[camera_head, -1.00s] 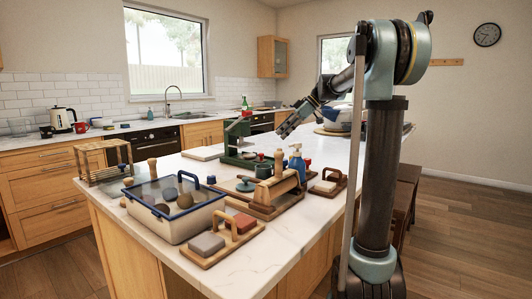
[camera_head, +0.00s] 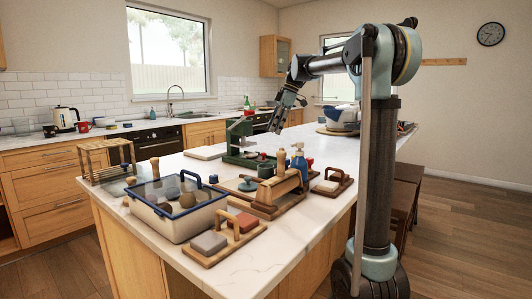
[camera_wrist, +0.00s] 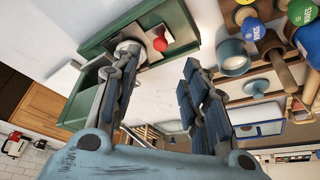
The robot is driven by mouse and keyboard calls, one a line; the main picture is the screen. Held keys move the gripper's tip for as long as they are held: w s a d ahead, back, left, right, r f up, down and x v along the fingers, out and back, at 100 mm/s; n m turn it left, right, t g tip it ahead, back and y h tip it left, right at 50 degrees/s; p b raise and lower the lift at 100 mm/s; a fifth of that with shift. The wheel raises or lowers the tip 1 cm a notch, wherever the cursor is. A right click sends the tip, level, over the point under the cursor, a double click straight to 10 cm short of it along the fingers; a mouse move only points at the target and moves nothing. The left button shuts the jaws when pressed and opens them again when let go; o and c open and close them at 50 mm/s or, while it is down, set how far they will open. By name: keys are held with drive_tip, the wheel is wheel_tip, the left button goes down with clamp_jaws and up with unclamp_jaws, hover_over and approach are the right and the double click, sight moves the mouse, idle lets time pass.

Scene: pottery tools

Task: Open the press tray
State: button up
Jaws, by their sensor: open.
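The green press (camera_head: 239,134) stands upright on the counter, left of my gripper in the head view. Its low green tray (camera_head: 240,160) lies at its foot. In the wrist view, a green-rimmed tray (camera_wrist: 183,22) shows at the top with a red knob (camera_wrist: 160,44) near a pale round part. I cannot tell from these views whether the tray is pulled out. My gripper (camera_head: 277,126) points down above the counter, to the right of the press. In the wrist view its fingers (camera_wrist: 160,62) are spread and empty, and the left one covers part of the press.
Bare counter (camera_head: 310,138) lies to the right.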

drive_tip(key=x, duration=1.1)
drive_tip(key=shift+c, duration=0.2)
drive_tip(key=shift+r, duration=0.1)
clamp_jaws()
